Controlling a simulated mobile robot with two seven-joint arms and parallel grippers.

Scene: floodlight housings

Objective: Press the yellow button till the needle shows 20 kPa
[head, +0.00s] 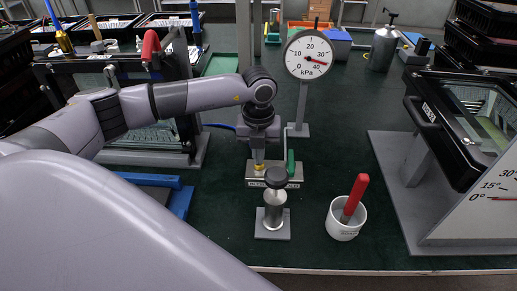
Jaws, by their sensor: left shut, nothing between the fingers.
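The pressure gauge (305,54) stands on a post at the top centre, its dial marked in kPa. Its red needle points right and slightly down, appearing to lie between the 30 and 40 marks. The yellow button (259,168) is on a small metal valve block (262,182) on the green table. My left gripper (259,158) is shut and points down right above the button. Its tip covers part of the button, and I cannot tell whether they touch. My right gripper is not in view.
A green lever (291,163) stands at the block's right. A dark-topped metal pump (274,205) stands close in front. A white cup (346,218) with a red-handled tool is to the right. Floodlight housings on stands flank both sides. The table between cup and gauge is clear.

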